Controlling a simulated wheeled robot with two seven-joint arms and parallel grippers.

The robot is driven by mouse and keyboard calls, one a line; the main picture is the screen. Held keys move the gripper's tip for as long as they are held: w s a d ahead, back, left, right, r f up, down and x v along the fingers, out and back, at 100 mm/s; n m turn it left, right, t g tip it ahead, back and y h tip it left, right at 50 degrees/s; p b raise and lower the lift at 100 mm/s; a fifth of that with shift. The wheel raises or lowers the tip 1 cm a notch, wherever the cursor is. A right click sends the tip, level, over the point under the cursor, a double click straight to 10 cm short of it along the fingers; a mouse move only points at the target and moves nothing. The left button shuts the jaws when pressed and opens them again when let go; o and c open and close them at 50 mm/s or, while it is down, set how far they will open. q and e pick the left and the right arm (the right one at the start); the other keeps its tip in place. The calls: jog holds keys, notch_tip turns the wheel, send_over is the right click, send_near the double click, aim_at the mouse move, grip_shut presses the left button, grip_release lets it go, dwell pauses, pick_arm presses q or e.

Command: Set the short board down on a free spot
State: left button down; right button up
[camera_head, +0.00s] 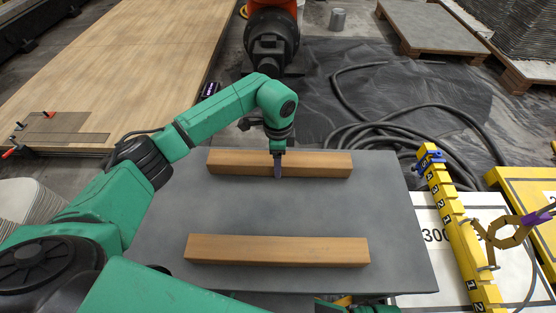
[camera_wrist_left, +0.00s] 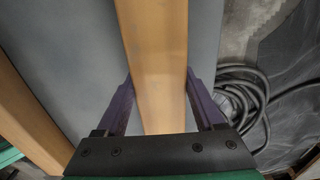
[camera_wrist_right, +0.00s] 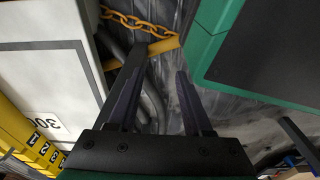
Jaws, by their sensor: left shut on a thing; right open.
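Two long wooden boards lie roughly parallel across the grey tabletop (camera_head: 270,208) in the head view. My left gripper (camera_head: 278,172) is shut on the far board (camera_head: 230,162), one finger visible on its near side around mid-length. The left wrist view shows this board (camera_wrist_left: 155,50) between the fingers of the left gripper (camera_wrist_left: 160,85). I cannot tell whether it touches the tabletop or is slightly above it. The near board (camera_head: 278,251) lies free; it also shows in the left wrist view (camera_wrist_left: 25,115). My right gripper (camera_wrist_right: 155,85) is open and empty, away from the boards.
Bare tabletop lies between the boards and left of them. Right of the table stand a yellow numbered bar (camera_head: 458,235) and a white panel. A yellow chain (camera_wrist_right: 138,22) shows in the right wrist view. A black hose (camera_head: 360,120) coils on the floor behind the table.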

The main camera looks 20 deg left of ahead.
pick_arm(q)
grip_release()
jog(key=shift+f, duration=0.1)
jog(key=shift+r, duration=0.25)
notch_tip(320, 180, up, 12)
jog(key=p, duration=0.1)
pick_arm(e)
jog(key=shift+s+d+f, duration=0.15)
jog(key=shift+s+f, duration=0.15)
jog(key=shift+s, duration=0.3)
jog(key=shift+s+d+f, duration=0.15)
jog(key=shift+s+f, duration=0.1)
jog(key=shift+s, duration=0.35)
jog(key=shift+r, duration=0.1)
